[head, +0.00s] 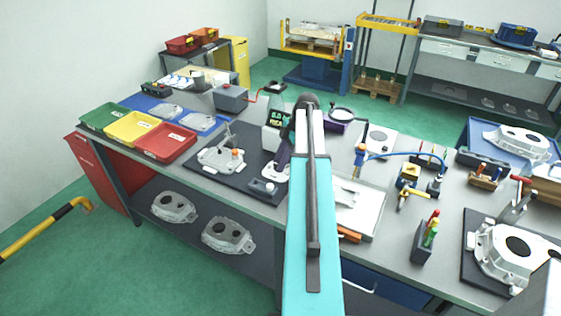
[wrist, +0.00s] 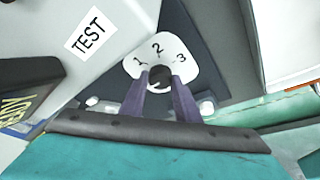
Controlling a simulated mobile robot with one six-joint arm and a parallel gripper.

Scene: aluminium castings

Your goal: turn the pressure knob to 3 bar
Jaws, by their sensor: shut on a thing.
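The pressure knob (wrist: 159,74) is a small black knob on a white dial plate (wrist: 176,50) marked 1, 2 and 3, seen in the wrist view. My gripper (wrist: 161,82) is shut on the knob, one purple finger on each side. I cannot tell which number the knob points to. In the head view the white dial plate (head: 273,174) shows beside a purple finger of my gripper (head: 283,160), and the knob itself is hidden. A dark display with green characters (head: 279,117) stands just behind; its full reading is not clear.
A white box labelled TEST (wrist: 100,35) is close to the left of the dial. A casting (head: 220,160) sits on the dark mat to its left. Green, yellow and red bins (head: 165,143) stand further left. A white tray (head: 362,205) lies right of my arm.

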